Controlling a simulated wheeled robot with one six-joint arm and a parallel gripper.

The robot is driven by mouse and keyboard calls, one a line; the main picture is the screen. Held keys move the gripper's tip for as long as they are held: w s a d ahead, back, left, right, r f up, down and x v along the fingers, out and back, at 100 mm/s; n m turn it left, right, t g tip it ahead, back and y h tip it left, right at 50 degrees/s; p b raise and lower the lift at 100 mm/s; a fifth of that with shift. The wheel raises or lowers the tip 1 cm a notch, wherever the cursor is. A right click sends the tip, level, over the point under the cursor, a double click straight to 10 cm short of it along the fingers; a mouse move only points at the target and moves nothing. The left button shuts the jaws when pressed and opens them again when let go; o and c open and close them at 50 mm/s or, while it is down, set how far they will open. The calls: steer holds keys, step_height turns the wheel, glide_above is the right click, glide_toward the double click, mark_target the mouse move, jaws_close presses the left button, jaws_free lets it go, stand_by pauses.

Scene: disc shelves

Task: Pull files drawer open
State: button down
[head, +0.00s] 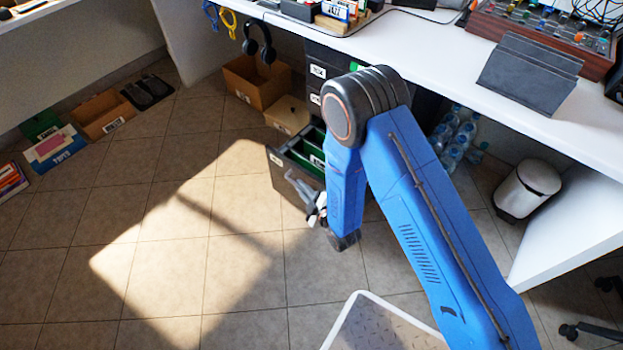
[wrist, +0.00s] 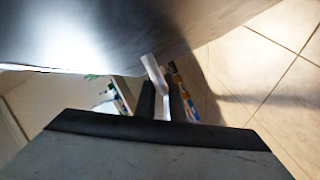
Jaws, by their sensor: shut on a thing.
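The files drawer (head: 277,176) is the bottom drawer of the dark cabinet under the desk. It stands pulled out, with green hanging files (head: 306,150) inside. Its dark front carries a pale bar handle (head: 298,187). My gripper (head: 314,206) is at the front of this drawer, shut on the handle; my blue arm partly hides the drawer and the cabinet. In the wrist view, a dark smooth panel (wrist: 110,35) fills the top, and a pale bar (wrist: 155,75) meets the gripper. The exact grip is small and partly hidden there.
Cardboard boxes (head: 257,82) stand left of the cabinet, one close to the open drawer. Water bottles (head: 458,135) and a white bin (head: 527,188) stand to the right.

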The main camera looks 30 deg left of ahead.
steer(key=s, duration=0.9)
steer(key=shift+s+a, duration=0.2)
steer(key=shift+a, duration=0.25)
steer(key=shift+f, duration=0.1)
steer(key=c, duration=2.1)
jaws_free()
steer(key=shift+d, duration=0.1)
